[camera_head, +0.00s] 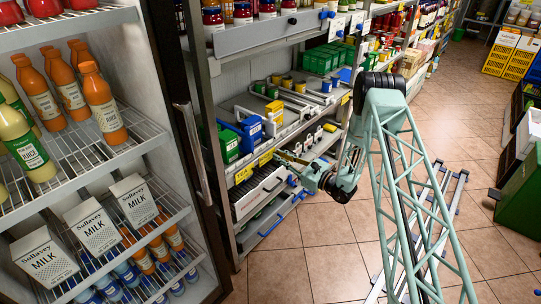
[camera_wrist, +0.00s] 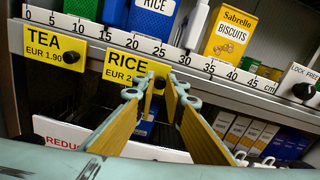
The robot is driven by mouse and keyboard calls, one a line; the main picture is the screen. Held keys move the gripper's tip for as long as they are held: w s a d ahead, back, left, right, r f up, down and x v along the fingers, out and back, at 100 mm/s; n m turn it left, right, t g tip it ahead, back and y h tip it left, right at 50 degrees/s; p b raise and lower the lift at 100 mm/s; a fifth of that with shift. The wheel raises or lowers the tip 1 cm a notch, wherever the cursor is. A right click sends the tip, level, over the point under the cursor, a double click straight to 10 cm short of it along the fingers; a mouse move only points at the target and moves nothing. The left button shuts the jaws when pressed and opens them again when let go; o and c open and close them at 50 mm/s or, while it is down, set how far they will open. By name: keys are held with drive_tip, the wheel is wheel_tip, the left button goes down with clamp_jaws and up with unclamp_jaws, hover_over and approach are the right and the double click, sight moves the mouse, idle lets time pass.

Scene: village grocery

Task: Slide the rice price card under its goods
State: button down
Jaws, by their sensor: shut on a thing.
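The yellow rice price card (camera_wrist: 128,66) hangs on the ruled shelf rail (camera_wrist: 185,60), right of the yellow tea card (camera_wrist: 58,48). A blue rice box (camera_wrist: 152,18) stands on the shelf above the rice card, roughly over it. My gripper (camera_wrist: 157,92) is shut on the dark knob at the card's right side, with one finger on either side. The near finger hides the end of the card's price. In the head view my gripper (camera_head: 281,157) reaches the shelf front from the right, beside the rice card (camera_head: 266,157).
A yellow biscuits box (camera_wrist: 228,36) stands right of the rice. A white "lock free" plate (camera_wrist: 300,82) with a dark knob sits at the rail's right end. Boxes stand on the shelf below. A fridge (camera_head: 185,130) is left; tiled aisle floor (camera_head: 330,265) is open.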

drive_tip(key=shift+s+a, duration=0.15)
drive_tip(key=c, duration=2.6)
unclamp_jaws()
drive_tip(key=shift+c, duration=0.2)
drive_tip(key=shift+s, duration=0.15)
drive_tip(key=v, duration=1.1)
drive_tip(key=shift+s+d, duration=0.2)
drive_tip(key=shift+d, duration=0.15)
drive_tip(key=shift+r, duration=0.1)
